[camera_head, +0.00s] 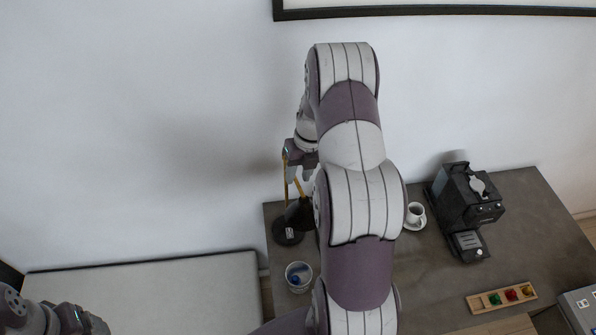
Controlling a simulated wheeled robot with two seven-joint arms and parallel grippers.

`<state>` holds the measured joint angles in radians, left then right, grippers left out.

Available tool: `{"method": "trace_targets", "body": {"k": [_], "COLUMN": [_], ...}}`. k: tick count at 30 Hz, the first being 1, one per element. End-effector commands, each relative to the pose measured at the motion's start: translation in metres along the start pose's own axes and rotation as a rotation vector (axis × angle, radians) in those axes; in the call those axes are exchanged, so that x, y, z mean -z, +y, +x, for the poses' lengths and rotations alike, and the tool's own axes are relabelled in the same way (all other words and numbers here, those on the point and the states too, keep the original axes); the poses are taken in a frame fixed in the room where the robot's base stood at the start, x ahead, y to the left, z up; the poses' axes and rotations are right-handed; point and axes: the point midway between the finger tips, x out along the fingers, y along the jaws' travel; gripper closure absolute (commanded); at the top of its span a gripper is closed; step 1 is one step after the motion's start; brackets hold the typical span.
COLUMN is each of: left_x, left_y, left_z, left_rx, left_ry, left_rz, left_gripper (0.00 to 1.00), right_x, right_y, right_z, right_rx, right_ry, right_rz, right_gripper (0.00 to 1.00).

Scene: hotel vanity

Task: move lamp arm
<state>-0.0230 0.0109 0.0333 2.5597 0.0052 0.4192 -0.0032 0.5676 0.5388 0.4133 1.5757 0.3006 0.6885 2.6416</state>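A desk lamp stands at the left end of the dark vanity top, with a round black base (288,233), a thin gold lamp arm (286,175) and a dark shade (298,213). My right gripper (303,168) is at the upper part of the lamp arm, beside or touching it; my own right arm hides part of it. I cannot tell whether its fingers are closed on the lamp arm. My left arm shows only at the bottom left corner, far from the lamp, and the state of its gripper is unclear.
On the vanity top (430,275) are a glass with something blue in it (299,277), a white cup on a saucer (415,214), a black coffee machine (468,205) and a wooden tray with coloured capsules (487,302). A pale bench (150,290) lies to the left.

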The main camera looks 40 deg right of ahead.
Motion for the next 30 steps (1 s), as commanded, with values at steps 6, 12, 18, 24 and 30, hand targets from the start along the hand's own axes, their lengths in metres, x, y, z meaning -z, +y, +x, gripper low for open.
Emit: {"method": "trace_targets", "body": {"k": [6,12,18,24,30], "left_x": [0.0,0.0,0.0001,0.0001,0.0001], "left_y": [0.0,0.0,0.0,0.0,0.0], "left_z": [-0.0022,-0.0019,-0.002,-0.002,-0.0021], "left_rx": [0.0,0.0,0.0,0.0,0.0], "left_ry": [0.0,0.0,0.0,0.0,0.0], "left_rz": [0.0,0.0,0.0,0.0,0.0], "left_gripper": [0.24,0.24,0.24,0.24,0.24], "right_x": [0.0001,0.0001,0.0,0.0,-0.0001], "right_y": [0.0,0.0001,0.0001,0.0,-0.0001], "right_z": [0.0087,0.0086,0.0083,0.008,0.0078], "right_rx": [0.001,0.001,0.001,0.001,0.001], "right_ry": [-0.001,-0.001,-0.001,-0.001,-0.001], "right_rz": [-0.002,-0.003,-0.003,-0.002,-0.002], "right_gripper": [0.63,0.82,1.0,1.0,1.0]}}
